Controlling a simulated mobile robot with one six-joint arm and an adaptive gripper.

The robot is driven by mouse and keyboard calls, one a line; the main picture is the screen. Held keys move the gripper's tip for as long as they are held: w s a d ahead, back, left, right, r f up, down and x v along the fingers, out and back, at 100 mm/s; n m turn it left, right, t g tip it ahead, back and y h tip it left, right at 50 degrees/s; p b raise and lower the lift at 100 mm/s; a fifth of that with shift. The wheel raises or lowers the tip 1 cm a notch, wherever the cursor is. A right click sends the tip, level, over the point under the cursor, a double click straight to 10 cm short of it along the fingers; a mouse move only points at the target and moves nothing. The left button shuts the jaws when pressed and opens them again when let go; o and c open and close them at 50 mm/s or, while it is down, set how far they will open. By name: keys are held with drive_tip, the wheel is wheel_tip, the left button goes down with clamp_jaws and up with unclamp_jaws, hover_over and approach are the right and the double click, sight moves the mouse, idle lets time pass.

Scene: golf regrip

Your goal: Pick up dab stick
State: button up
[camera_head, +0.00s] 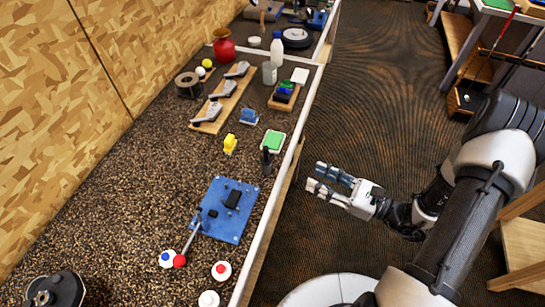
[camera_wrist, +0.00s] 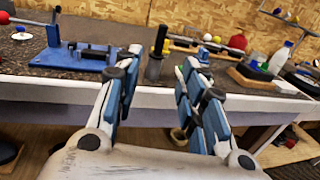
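A slim black upright object (camera_head: 266,160), which I take for the dab stick, stands near the bench's right edge beside a green-topped pad (camera_head: 273,140). In the wrist view the black stick (camera_wrist: 155,66) stands at the bench's front edge, between my fingers in the picture. My gripper (camera_head: 316,177) is open and empty, out over the floor to the right of the bench edge. In the wrist view its two fingers (camera_wrist: 160,72) are spread apart, and the stick is beyond them, not touched.
A blue clamp fixture (camera_head: 243,228) with a lever sits nearer on the bench (camera_head: 110,200). A yellow object (camera_head: 230,144) and a small blue object (camera_head: 249,117) stand close to the stick. A raised pale rim (camera_head: 284,190) runs along the bench edge.

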drive_tip(key=b, duration=0.2)
approach(266, 153)
drive_tip(key=w+a, duration=0.1)
drive_tip(key=a, duration=0.1)
drive_tip(key=w+a+f, duration=0.1)
drive_tip(key=a, duration=0.1)
drive_tip(key=shift+w+f, duration=0.25)
drive_tip(key=shift+w, duration=0.15)
drive_tip(key=shift+r+b+x, duration=0.1)
drive_tip(key=shift+b+x, duration=0.05)
drive_tip(key=shift+x, duration=1.25)
drive_tip(key=shift+r+b+x, duration=0.15)
drive_tip(key=shift+x, duration=1.3)
drive_tip(key=shift+w+d, duration=0.1)
drive_tip(key=shift+w, duration=0.05)
drive_tip(key=shift+c, duration=0.3)
clamp_jaws()
